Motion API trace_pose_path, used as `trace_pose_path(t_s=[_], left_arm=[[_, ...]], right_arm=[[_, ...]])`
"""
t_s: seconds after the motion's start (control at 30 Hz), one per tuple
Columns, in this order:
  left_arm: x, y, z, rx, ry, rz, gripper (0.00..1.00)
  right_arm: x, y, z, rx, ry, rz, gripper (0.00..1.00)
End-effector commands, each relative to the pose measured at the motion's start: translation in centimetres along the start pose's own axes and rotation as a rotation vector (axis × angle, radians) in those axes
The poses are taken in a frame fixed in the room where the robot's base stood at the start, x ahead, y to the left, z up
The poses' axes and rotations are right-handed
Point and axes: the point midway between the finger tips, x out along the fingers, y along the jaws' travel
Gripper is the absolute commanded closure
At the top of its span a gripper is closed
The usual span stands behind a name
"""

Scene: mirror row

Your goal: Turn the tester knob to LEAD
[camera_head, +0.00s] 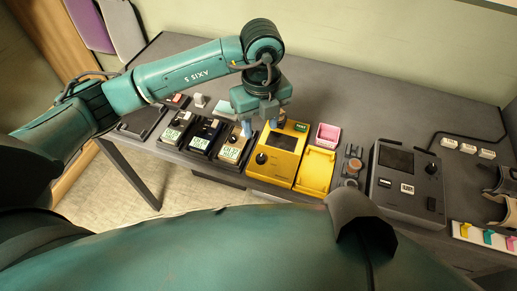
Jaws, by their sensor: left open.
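A yellow tester (283,142) stands in the middle of the table with a dark round knob (261,158) on its left side. The knob's pointer and any setting words around it are too small to read, so I cannot tell where it points. My left gripper (262,124) hangs open, fingers down, over the tester's upper left corner and the small meter beside it. It appears apart from the knob, and its fingers hide part of the tester's far left area. My right gripper is out of view.
The table's back is mostly clear.

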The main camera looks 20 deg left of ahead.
Motion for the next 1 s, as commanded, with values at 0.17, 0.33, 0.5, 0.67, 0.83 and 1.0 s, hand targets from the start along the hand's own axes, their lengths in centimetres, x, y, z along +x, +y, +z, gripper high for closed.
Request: trace_pose_path(t_s=[0.17, 0.33, 0.5, 0.67, 0.83, 1.0], left_arm=[[3.6, 0.1, -0.1, 0.001, 0.005, 0.005, 0.55], [7.2, 0.1, -0.2, 0.002, 0.006, 0.003, 0.55], [9.9, 0.0, -0.2, 0.004, 0.006, 0.001, 0.55], [11.2, 0.0, -0.2, 0.004, 0.006, 0.000, 0.55], [11.6, 0.0, -0.2, 0.006, 0.005, -0.002, 0.55], [11.6, 0.0, -0.2, 0.005, 0.005, -0.002, 0.56]], right_arm=[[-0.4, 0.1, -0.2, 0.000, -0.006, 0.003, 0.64], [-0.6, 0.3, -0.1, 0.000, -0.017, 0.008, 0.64], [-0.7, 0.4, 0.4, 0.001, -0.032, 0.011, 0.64], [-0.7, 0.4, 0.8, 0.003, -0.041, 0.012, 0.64], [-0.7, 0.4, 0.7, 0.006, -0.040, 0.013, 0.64], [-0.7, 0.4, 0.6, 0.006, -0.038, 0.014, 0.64]])
